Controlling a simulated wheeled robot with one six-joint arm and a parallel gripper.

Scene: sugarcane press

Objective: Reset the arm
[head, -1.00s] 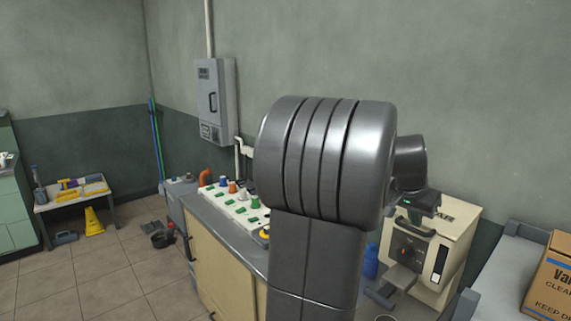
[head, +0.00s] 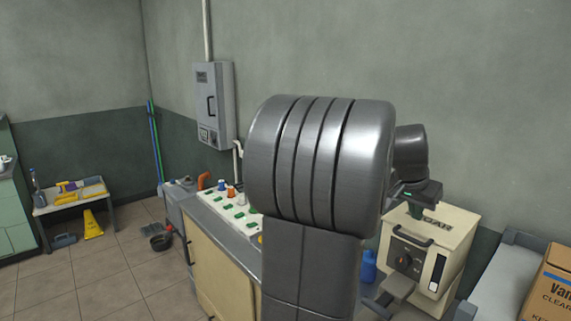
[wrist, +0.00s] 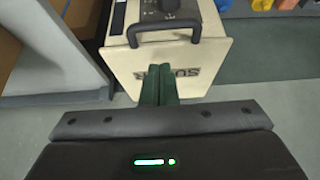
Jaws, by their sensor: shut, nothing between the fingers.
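My gripper (wrist: 160,84) is in the wrist view with its two dark green fingers together and nothing between them. It also shows small in the head view (head: 416,211), above the cream press machine (head: 408,262). In the wrist view the fingers point toward the machine's top panel (wrist: 190,50), partly covering the lettering there; I cannot tell the exact gap. The machine has a dark carry handle (wrist: 165,30) and a dark knob on its front. My large dark arm link fills the middle of the head view and hides part of the counter.
A cream counter (head: 222,270) with a board of coloured knobs and green switches stands left of my arm. A cardboard box (head: 550,285) sits on a grey bench at right. A low table (head: 50,207), yellow wet-floor sign (head: 92,225) and black pan (head: 161,242) are at left.

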